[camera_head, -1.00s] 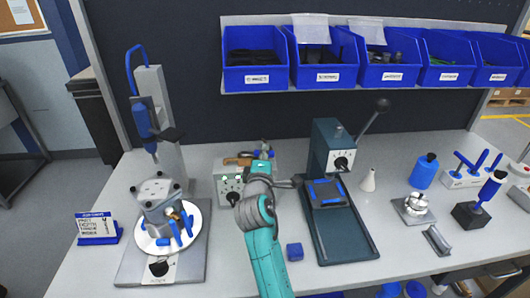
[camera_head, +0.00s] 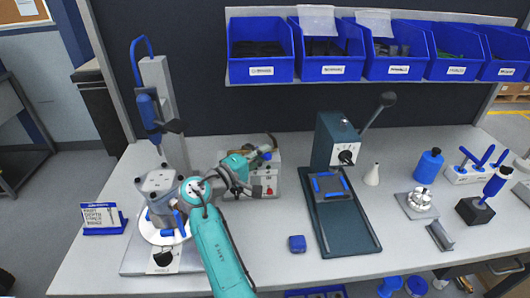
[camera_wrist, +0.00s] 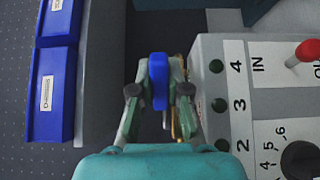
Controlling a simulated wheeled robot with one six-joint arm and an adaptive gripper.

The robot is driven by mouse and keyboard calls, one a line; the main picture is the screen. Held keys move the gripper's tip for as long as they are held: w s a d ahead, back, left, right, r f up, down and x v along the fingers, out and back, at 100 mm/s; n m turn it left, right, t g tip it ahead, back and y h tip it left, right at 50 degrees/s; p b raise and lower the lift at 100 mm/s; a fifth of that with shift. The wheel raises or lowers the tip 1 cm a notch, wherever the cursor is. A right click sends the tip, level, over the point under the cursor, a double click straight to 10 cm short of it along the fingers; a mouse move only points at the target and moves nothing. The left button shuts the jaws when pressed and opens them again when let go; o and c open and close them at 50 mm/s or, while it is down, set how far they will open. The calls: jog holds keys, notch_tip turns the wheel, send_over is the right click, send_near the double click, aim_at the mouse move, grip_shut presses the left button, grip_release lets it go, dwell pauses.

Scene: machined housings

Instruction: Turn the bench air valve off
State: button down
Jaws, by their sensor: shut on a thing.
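The air valve's blue handle (camera_wrist: 159,80) lies between the fingers of my gripper (camera_wrist: 158,92) in the wrist view, with its long side running up and down the picture. My gripper is shut on it. Some brass (camera_wrist: 179,122) shows behind the fingers; the rest of the valve body is hidden. In the head view my gripper (camera_head: 256,155) reaches over the top of a grey control box (camera_head: 265,184) from the left, and the blue handle is mostly covered there. The wrist view shows the box's face with numbers, IN lettering and a red-tipped toggle (camera_wrist: 308,50).
A press with a round white plate (camera_head: 143,226) stands left of my arm. A dark green press (camera_head: 343,222) stands right of the box. Blue bins (camera_head: 262,69) hang above the bench.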

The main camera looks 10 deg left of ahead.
jog(key=shift+s+a+m+g+h, duration=0.1)
jog(key=shift+m+g+h, duration=0.2)
jog(key=shift+h, duration=0.1)
jog(key=c, duration=1.4)
grip_release()
jog(key=v, duration=1.2)
